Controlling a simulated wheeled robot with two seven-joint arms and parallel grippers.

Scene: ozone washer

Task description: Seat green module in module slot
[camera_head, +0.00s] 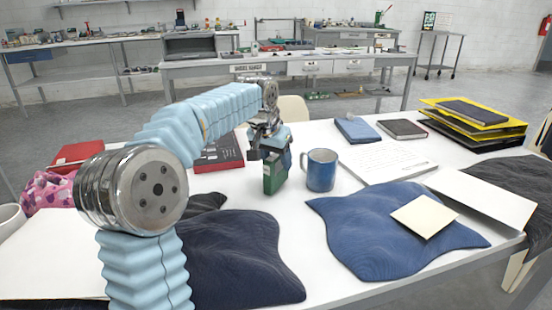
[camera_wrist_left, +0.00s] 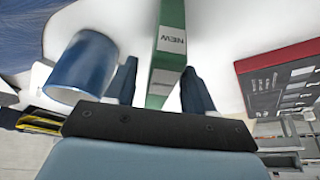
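The green module (camera_head: 274,176) is a narrow upright block near the middle of the white table, under my left gripper (camera_head: 273,150). In the left wrist view the green module (camera_wrist_left: 168,40), with a white label, lies between the two dark fingers of my left gripper (camera_wrist_left: 159,66). A gap shows between the module and the left-hand finger; the right-hand finger is close to it or touching. The fingers look open around the module. I cannot tell whether its base rests on the table. I cannot make out the module slot. My right gripper is not in view.
A blue mug (camera_head: 321,170) stands just right of the module. A dark red box (camera_head: 219,153) lies to its left. Blue cloth (camera_head: 375,240) and dark cloth (camera_head: 240,262) cover the front. Paper (camera_head: 388,161) and stacked folders (camera_head: 478,122) are at right.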

